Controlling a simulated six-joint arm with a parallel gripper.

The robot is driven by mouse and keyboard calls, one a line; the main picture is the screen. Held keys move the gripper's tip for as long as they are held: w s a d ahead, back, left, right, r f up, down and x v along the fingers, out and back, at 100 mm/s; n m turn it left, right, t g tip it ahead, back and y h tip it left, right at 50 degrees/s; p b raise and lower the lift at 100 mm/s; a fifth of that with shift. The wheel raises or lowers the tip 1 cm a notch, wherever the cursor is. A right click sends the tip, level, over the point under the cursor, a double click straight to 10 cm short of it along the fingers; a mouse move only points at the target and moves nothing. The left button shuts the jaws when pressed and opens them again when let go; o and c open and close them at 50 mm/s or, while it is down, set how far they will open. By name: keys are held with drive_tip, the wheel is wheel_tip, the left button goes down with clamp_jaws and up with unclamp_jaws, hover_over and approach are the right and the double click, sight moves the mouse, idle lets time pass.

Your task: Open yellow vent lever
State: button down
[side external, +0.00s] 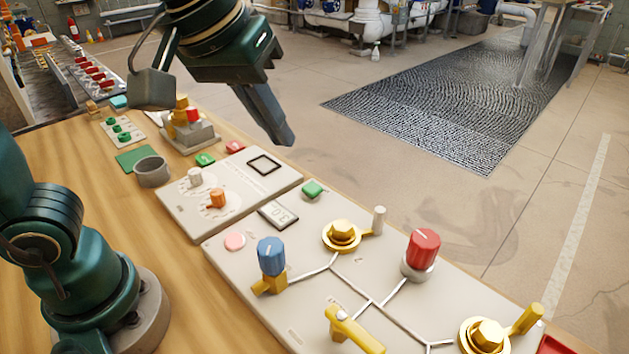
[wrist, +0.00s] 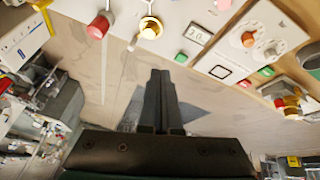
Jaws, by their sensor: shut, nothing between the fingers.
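In the side view a yellow lever (side external: 355,330) sits on the pale valve panel (side external: 345,285), near the bottom edge of the picture. Another yellow handle (side external: 527,319) sticks out from a brass valve (side external: 484,336) at the lower right. I cannot tell which is the vent lever. My gripper (side external: 285,138) is shut and empty, high and at the far side of the panels, well away from both. In the wrist view my gripper (wrist: 160,75) points toward the floor beyond the panel edge, and neither yellow lever shows clearly.
A blue knob (side external: 271,256), a brass valve with a pale handle (side external: 342,235) and a red knob (side external: 423,249) stand on the panel. A second panel (side external: 180,212) carries an orange knob (side external: 217,197). A grey cup (side external: 152,171) stands left. Open floor lies beyond the table.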

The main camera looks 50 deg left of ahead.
drive_tip(key=w+d+f+m, duration=0.1)
drive_tip(key=w+d+f, duration=0.15)
drive_tip(key=d, duration=0.75)
drive_tip(key=m+g, duration=0.2)
drive_tip(key=m, duration=0.1)
hover_over(354, 330)
drive_tip(key=w+d, duration=0.2)
drive_tip(key=d, duration=0.1)
wheel_tip(354, 330, down, 5)
drive_tip(key=shift+w+a, duration=0.25)
drive_tip(key=x, duration=0.9)
drive_tip(key=shift+w, duration=0.2)
drive_tip(key=shift+s+f, duration=0.15)
drive_tip(key=shift+s, duration=0.45)
drive_tip(key=shift+s+f, duration=0.2)
drive_tip(key=shift+s, duration=1.05)
